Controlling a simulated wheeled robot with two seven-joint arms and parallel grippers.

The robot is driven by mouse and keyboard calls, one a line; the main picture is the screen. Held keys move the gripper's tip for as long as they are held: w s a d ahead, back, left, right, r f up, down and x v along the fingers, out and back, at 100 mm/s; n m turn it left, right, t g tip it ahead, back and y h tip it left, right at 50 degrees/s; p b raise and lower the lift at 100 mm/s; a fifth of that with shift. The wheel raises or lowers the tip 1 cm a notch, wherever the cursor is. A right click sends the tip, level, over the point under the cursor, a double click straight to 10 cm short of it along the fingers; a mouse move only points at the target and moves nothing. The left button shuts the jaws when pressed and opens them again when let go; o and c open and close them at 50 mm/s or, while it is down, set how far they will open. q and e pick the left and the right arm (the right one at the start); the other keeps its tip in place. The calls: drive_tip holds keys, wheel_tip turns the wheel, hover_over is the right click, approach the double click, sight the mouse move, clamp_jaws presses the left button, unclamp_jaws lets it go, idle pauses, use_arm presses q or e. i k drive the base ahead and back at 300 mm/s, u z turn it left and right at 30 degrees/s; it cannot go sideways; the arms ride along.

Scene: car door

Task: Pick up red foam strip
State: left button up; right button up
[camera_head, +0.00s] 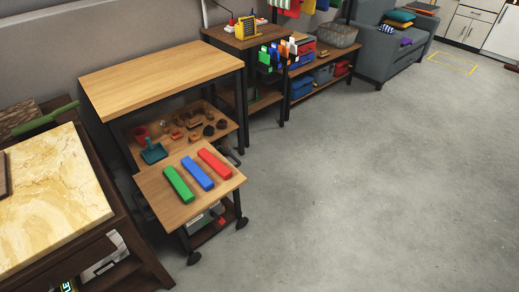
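The red foam strip (215,163) lies flat on the top of a small wooden cart (197,206), toward its right side. A blue foam strip (198,173) lies beside it in the middle, and a green foam strip (178,184) lies to the left. The three strips are roughly parallel with small gaps between them. Neither of my grippers shows in the head view.
A taller wooden table (160,75) stands behind the cart, with a lower shelf of small items. A marble-topped table (55,205) stands at left. Shelving (322,75) and a grey sofa (392,48) are farther back. The floor (370,200) at right is open.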

sight(221, 169)
drive_tip(key=z, duration=0.2)
drive_tip(key=i, duration=1.25)
drive_tip(key=u, duration=0.7)
drive_tip(key=i, duration=0.5)
drive_tip(key=u, duration=0.25)
